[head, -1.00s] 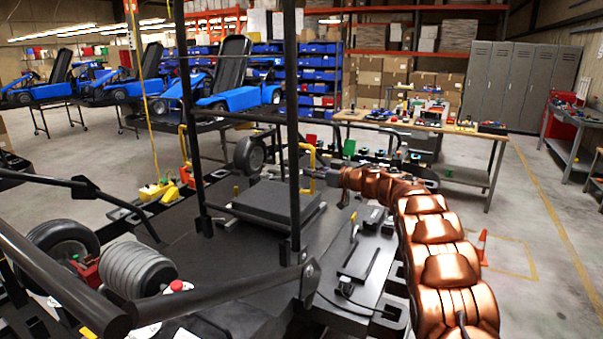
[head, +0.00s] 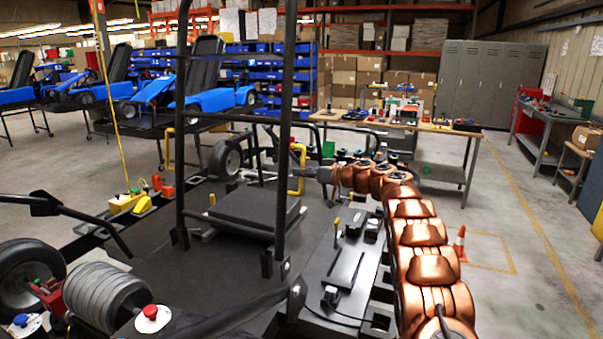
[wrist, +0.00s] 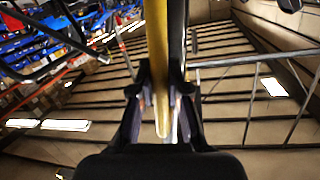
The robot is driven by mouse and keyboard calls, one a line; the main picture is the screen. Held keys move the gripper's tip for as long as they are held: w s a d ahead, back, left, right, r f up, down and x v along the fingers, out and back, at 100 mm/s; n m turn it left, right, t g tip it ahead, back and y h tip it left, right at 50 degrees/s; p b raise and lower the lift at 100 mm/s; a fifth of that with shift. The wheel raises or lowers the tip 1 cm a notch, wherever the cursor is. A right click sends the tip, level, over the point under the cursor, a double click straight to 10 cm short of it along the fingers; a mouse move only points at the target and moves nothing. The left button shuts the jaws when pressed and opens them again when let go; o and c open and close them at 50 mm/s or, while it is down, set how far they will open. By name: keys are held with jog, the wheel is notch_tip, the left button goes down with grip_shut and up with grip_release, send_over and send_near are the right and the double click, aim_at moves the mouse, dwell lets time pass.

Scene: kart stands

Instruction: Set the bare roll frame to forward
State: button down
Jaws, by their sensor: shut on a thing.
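The bare roll frame (head: 287,95) is a black tube frame standing nearly upright over the dark deck of the kart stand. A yellow handle (head: 302,158) sits at its right post, and another yellow bar (head: 168,150) shows by the left post. My gripper (head: 311,172) reaches in from the right and is shut on the right yellow handle. In the wrist view the yellow bar (wrist: 157,45) runs between the two fingers (wrist: 160,92), beside a dark post. The fingertips are small and partly hidden in the head view.
A flat black block (head: 255,208) lies on the deck between the posts. A grey ribbed roller (head: 100,298) and wheels are at left. An orange cone (head: 459,243) stands on open floor at right. A workbench (head: 400,122) stands behind my arm.

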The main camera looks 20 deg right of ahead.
jog(key=shift+d, duration=0.3)
jog(key=c, duration=1.3)
grip_release()
jog(key=shift+w+d+f, duration=0.1)
jog(key=shift+w, duration=0.1)
jog(key=shift+o, duration=0.8)
jog(key=v, duration=1.2)
jog(key=shift+a, duration=0.25)
